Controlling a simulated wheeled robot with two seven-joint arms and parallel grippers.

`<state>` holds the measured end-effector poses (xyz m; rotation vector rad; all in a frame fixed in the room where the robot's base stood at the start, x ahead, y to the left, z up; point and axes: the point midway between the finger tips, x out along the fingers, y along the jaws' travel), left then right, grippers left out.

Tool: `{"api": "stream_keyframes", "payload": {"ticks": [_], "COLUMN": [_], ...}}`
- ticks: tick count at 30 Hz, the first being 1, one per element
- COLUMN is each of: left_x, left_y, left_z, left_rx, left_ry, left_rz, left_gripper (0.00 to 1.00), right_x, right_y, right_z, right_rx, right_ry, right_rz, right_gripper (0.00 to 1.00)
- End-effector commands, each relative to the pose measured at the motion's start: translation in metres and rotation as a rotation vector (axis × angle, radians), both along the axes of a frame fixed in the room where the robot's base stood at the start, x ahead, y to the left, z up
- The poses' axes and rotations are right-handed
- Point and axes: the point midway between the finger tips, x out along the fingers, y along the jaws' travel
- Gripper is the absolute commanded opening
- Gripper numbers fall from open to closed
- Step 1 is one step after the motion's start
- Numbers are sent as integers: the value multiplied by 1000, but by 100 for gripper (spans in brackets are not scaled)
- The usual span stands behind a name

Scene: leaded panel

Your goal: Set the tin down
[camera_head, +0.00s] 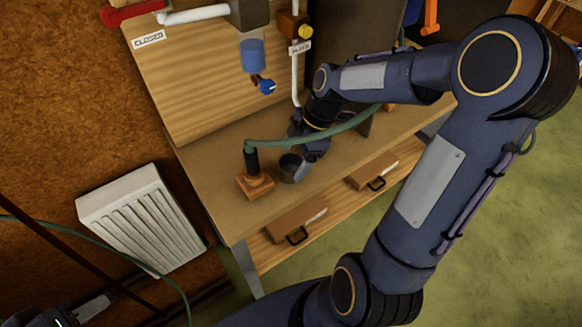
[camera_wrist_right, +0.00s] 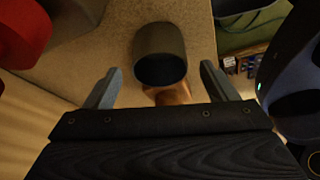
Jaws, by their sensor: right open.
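The tin (camera_head: 292,168) is a small dark grey cylinder on the bench, beside a wooden block. In the right wrist view the tin (camera_wrist_right: 160,42) has its dark open end towards the camera. My right gripper (camera_wrist_right: 161,68) is open, its two fingers apart on either side of the tin's near end, with gaps visible. In the head view my right gripper (camera_head: 306,150) is right at the tin and partly hidden by the hose and my arm. A part of my left gripper (camera_head: 92,308) seems to show at the bottom left edge; its jaws are unclear.
A black-handled tool (camera_head: 251,160) with a green hose stands on the wooden block (camera_head: 256,186), close left of the tin. The hose crosses above my right gripper. Two drawers (camera_head: 297,220) are under the bench front. A white radiator (camera_head: 140,220) is at the left.

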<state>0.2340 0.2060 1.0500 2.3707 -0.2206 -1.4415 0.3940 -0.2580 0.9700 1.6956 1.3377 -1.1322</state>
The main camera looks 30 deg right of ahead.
Motion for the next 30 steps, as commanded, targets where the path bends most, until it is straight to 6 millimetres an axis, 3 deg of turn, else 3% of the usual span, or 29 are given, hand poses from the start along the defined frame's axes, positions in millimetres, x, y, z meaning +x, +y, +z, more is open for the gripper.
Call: {"api": "stream_keyframes", "payload": {"ticks": [6, 14, 26, 30], "left_x": [0, 0, 0, 0], "left_y": [0, 0, 0, 0], "left_z": [4, 4, 4, 4], "left_rx": [0, 0, 0, 0], "left_ry": [0, 0, 0, 0], "left_rz": [0, 0, 0, 0], "left_gripper": [36, 36, 36, 36], "right_x": [2, 2, 2, 2], "right_y": [9, 10, 10, 10], "right_z": [-24, -26, -26, -26], "right_rx": [1, 0, 0, 0], "right_ry": [2, 0, -1, -1], "right_rz": [0, -1, -1, -1], "right_gripper": [79, 79, 27, 27]}}
